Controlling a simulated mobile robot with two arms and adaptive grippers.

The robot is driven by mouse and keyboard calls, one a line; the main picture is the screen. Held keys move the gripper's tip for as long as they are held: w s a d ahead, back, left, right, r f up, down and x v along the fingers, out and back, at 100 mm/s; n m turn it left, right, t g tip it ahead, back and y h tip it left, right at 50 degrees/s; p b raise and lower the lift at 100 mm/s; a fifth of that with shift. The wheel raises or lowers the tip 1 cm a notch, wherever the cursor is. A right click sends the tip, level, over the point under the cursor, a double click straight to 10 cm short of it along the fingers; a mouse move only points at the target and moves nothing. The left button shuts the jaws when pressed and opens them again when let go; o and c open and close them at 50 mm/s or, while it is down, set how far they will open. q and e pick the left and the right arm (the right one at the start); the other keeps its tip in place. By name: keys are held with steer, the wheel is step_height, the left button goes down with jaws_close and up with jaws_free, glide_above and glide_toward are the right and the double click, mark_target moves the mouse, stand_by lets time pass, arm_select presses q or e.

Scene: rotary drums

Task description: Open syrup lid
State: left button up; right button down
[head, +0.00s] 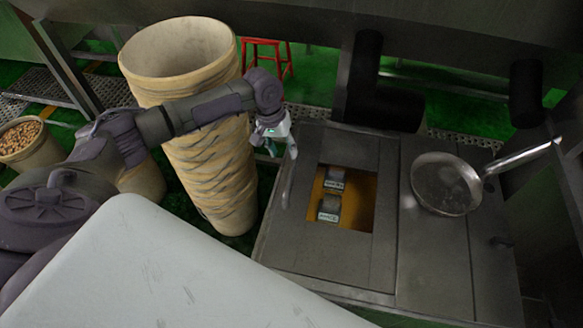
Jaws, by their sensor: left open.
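A grey metal syrup box (335,268) stands right of centre in the head view. Its top has a rectangular opening with orange-brown syrup (359,210) in it. Two small dark blocks with pale labels (329,208) sit in the opening. Flat grey lid panels (433,245) lie beside the opening; I cannot tell which of them is the movable lid. A thin handle (287,183) shows on the left part of the top. My left gripper (287,148) is open and empty above the box's back left corner, near the handle. My right gripper is out of view.
A round metal pan with a long handle (445,184) rests on the right panels. Tall stacked tan baskets (215,160) stand close left of the box. A basket of brown pieces (24,140) is far left. A red stool (266,57) stands behind. Dark machinery overhangs the back.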

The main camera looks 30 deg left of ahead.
arm_select(q)
glide_above(291, 173)
steer(key=a, duration=0.1)
step_height(291, 173, down, 4)
steer(key=f, duration=0.5)
steer(key=shift+d+f, duration=0.15)
steer(key=shift+d, duration=0.2)
steer(key=shift+d+f, duration=0.1)
steer(key=shift+f, duration=0.25)
steer(key=c, duration=0.8)
jaws_close()
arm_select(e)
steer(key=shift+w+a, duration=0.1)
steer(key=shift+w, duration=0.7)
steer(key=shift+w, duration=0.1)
